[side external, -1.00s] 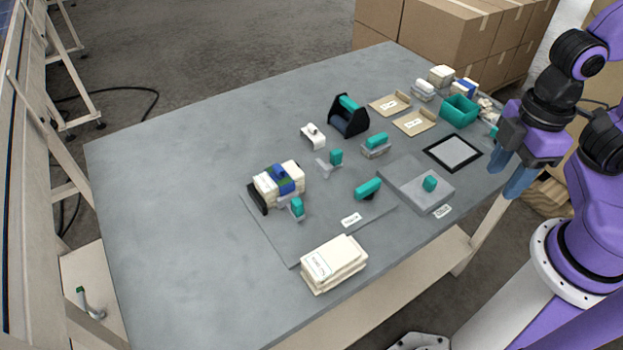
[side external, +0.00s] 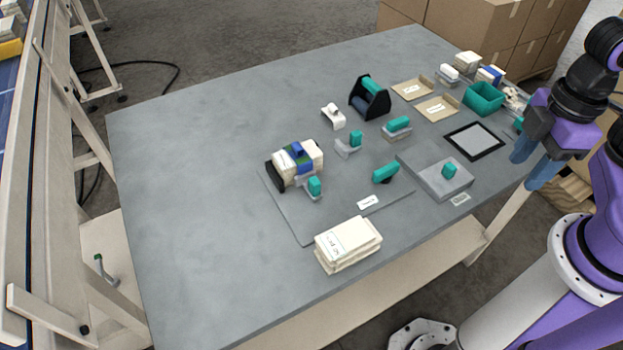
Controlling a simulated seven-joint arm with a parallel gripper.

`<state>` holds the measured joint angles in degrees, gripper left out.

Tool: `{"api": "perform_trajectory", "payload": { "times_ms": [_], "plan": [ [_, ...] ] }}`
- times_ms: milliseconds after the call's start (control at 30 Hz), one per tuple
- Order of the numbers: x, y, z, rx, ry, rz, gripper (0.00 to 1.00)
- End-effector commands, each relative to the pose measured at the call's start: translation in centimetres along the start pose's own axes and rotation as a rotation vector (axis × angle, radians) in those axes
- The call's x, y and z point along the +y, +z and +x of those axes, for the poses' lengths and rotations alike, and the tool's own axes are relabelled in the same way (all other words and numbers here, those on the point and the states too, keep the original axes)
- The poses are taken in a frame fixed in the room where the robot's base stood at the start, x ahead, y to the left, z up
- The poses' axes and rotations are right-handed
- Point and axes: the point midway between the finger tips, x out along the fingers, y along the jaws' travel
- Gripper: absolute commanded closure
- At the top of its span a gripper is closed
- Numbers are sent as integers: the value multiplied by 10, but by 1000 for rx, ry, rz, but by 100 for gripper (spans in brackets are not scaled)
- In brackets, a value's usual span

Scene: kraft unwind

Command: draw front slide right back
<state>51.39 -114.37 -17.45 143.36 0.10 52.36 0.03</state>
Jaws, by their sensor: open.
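No label that I can read names the front slide. A small grey piece with a teal grip (side external: 314,187) stands at the near right side of a cream, blue and green bundle (side external: 298,160). A similar grey piece with a teal grip (side external: 355,140) stands farther back, apart from the bundle. Another teal grip (side external: 449,170) stands up from a flat grey block (side external: 432,183) at the right. My gripper (side external: 530,168) is open and empty, fingers pointing down at the table's right edge, away from all these pieces.
A thin grey plate (side external: 318,229) lies under the bundle. A teal-handled tool (side external: 384,173) and a stack of cream packs (side external: 347,244) are near it. A black stand (side external: 370,98), black-framed pad (side external: 473,140) and teal bin (side external: 484,98) lie farther right. The table's left (side external: 190,190) is clear.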

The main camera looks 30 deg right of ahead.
Motion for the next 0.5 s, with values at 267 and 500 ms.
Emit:
{"api": "perform_trajectory", "payload": {
  "times_ms": [267, 500],
  "plan": [
    [0, 0, 0, 0, 0, 0, 53],
    [10, -27, -4, -3, 1, 77, 53]
  ]
}}
